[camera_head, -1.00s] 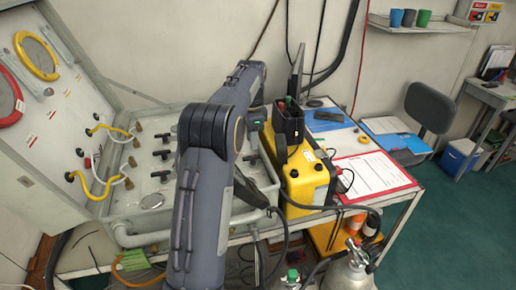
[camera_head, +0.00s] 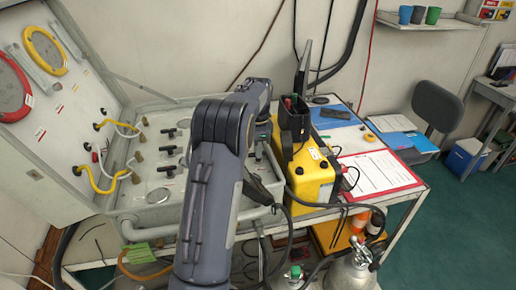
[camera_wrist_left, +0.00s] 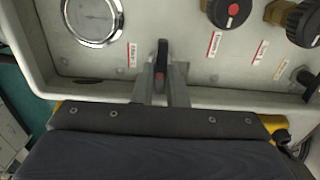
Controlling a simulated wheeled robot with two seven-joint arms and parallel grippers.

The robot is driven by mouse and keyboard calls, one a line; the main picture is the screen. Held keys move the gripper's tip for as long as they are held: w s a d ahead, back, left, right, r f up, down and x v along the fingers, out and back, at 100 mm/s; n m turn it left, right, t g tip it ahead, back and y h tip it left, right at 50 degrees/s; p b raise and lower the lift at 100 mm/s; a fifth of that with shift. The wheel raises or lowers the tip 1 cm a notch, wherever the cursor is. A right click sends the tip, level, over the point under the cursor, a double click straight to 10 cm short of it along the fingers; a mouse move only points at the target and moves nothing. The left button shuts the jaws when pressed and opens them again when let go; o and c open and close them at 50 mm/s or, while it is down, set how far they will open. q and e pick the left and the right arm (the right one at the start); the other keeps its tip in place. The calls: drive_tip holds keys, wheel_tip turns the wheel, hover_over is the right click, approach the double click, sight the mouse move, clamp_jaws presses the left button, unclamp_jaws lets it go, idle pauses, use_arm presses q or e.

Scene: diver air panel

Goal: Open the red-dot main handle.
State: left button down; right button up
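In the left wrist view, a black lever handle (camera_wrist_left: 162,55) with a red mark stands out from the pale panel face, right of a round gauge (camera_wrist_left: 93,18). My left gripper (camera_wrist_left: 163,78) has one grey finger on each side of this handle. The fingers are close together and look shut on it, with little or no gap showing. In the head view my left arm reaches over the air panel (camera_head: 128,213) and hides its right part, the gripper and this handle. My right gripper is in neither view.
A round black knob with a red centre (camera_wrist_left: 233,10) is right of the handle. In the head view, several black T-handles (camera_head: 167,171) show left of my arm. A yellow case (camera_head: 312,180) stands close on the right. Gas cylinders (camera_head: 350,272) stand in front.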

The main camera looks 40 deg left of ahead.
use_arm(q)
drive_tip(key=shift+n, duration=0.4)
drive_tip(key=n+p, duration=0.1)
drive_tip(key=n, duration=0.2)
drive_tip(key=shift+r, duration=0.1)
drive_tip(key=n+p, duration=0.1)
drive_tip(key=n, duration=0.3)
drive_tip(key=n+p, duration=0.1)
drive_tip(key=n, duration=0.3)
drive_tip(key=shift+d+n, duration=0.1)
drive_tip(key=shift+n, duration=0.3)
drive_tip(key=shift+n+p, duration=0.4)
drive_tip(key=shift+n, duration=1.9)
drive_tip(key=c, duration=1.5)
unclamp_jaws()
drive_tip(key=shift+o, duration=0.2)
